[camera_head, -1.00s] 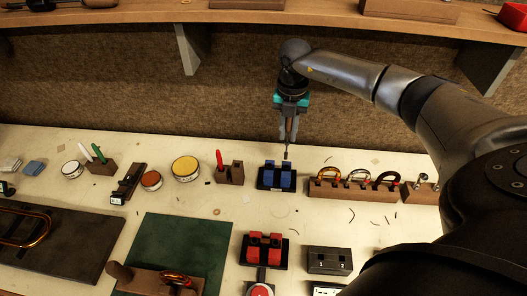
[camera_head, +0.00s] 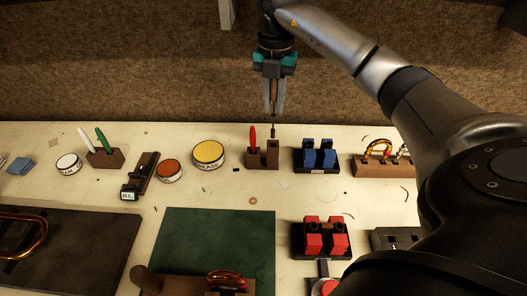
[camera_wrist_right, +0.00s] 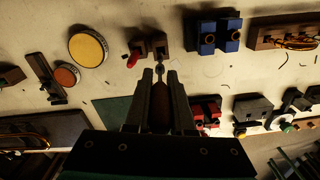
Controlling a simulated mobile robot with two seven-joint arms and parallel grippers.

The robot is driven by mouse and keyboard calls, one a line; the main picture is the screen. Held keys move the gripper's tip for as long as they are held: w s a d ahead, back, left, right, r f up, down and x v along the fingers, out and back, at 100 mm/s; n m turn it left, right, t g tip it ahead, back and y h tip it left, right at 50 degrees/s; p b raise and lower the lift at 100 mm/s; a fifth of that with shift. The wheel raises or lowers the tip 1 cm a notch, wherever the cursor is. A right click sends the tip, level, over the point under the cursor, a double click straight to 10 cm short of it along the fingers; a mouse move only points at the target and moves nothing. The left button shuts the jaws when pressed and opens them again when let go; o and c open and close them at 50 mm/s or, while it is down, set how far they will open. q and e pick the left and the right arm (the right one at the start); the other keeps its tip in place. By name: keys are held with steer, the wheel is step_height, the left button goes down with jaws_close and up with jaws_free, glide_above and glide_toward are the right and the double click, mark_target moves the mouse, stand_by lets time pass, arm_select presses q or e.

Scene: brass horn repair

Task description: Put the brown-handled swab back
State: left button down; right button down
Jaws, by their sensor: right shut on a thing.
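My right gripper (camera_head: 272,108) is shut on the brown-handled swab (camera_head: 273,92), which hangs upright with its dark tip down. The tip is close above the right part of a small brown wooden holder (camera_head: 263,158); from the head view I cannot tell if it touches. A red-handled tool (camera_head: 253,138) stands in the left part of that holder. In the right wrist view the swab's brown handle (camera_wrist_right: 160,104) sits between the fingers, its tip pointing toward the holder (camera_wrist_right: 163,46). My left gripper is not in view.
Blue blocks on a black base (camera_head: 317,157) stand just right of the holder. A yellow-topped tin (camera_head: 209,153) is on its left. A rack with white and green handles (camera_head: 105,158) is farther left. Red blocks (camera_head: 322,236) and a green mat (camera_head: 215,240) lie in front.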

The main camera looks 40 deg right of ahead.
mark_target(273, 134)
step_height(273, 134, down, 10)
steer(key=shift+s+r+b, duration=0.1)
steer(key=shift+r+b, duration=0.15)
steer(key=shift+b, duration=0.1)
steer(key=shift+f, duration=0.1)
steer(key=c, duration=0.8)
jaws_free()
steer(key=shift+o, duration=0.2)
step_height(273, 134, up, 12)
steer(key=shift+r+p, duration=0.1)
steer(key=shift+p, duration=0.45)
